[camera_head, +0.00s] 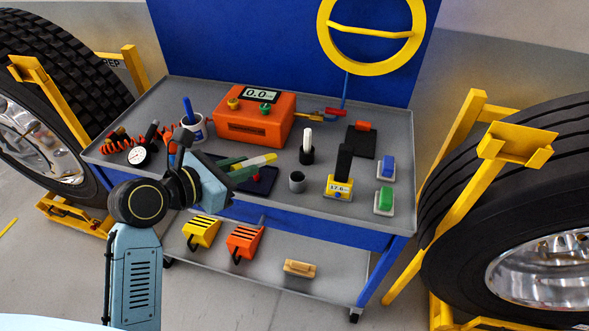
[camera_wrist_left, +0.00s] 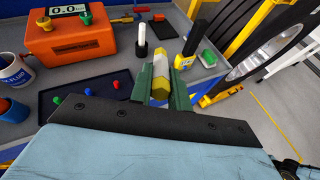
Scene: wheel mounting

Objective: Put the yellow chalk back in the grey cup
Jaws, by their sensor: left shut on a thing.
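The yellow chalk (camera_head: 264,159) is held between the green fingers of my left gripper (camera_head: 243,168), its yellow end sticking out past the fingertips to the right. It also shows in the left wrist view (camera_wrist_left: 160,72), with a pale band, between the two fingers. The small grey cup (camera_head: 297,181) stands upright on the cart top, to the right of and below the chalk's tip in the head view. The chalk is apart from the cup. I cannot clearly make out the cup in the left wrist view. My right gripper is not in view.
A black holder with a white stick (camera_head: 307,148) stands behind the cup. A yellow gauge with a black handle (camera_head: 339,187) stands to its right. A dark tray (camera_head: 262,182) lies under my gripper.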

